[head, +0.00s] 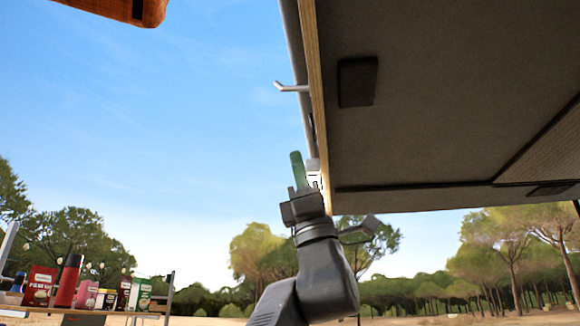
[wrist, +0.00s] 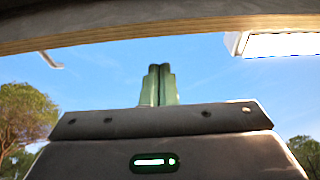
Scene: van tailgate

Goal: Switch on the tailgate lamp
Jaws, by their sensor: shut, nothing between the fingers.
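The tailgate lamp (wrist: 285,44) is a pale bar under the tailgate's wooden edge, at the upper right of the wrist view. Its face looks bright white, but I cannot tell for sure whether it is lit. In the head view a small white part of the lamp (head: 314,178) shows just right of my gripper, partly hidden by it. My gripper (head: 297,158) points up with its green fingers together and empty. I cannot make out a switch.
The raised tailgate (head: 440,100) fills the upper right, with a dark pad (head: 357,81) on its underside. A metal hook (head: 291,87) sticks out from its left edge. An orange object (head: 110,8) hangs at the top left. A table with jars and a red flask (head: 67,281) stands at the lower left.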

